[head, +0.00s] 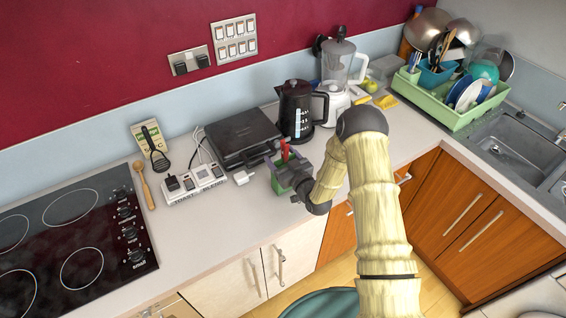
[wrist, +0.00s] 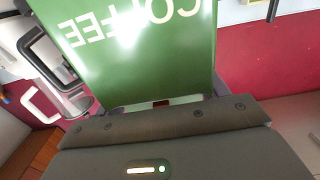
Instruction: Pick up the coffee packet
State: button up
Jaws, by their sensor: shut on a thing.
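The coffee packet is green with white "COFFEE" lettering. It fills the upper middle of the wrist view (wrist: 150,65), close against my gripper (wrist: 160,104). In the head view the packet (head: 283,184) shows as a small green patch at the counter's front edge, in front of the black sandwich press. My gripper (head: 290,168) is shut on the packet there, with my arm reaching in from the right. Part of the packet is hidden by my gripper. I cannot tell whether its base touches the counter.
A black sandwich press (head: 242,136) stands behind, with a white socket strip (head: 194,183) left of it. A black kettle (head: 295,111) and a blender (head: 340,75) stand close behind right. The hob (head: 70,235) is at left, a green dish rack (head: 455,105) far right.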

notch_tip(320, 180, up, 10)
jog(key=b, duration=0.3)
jog(key=shift+f, duration=0.2)
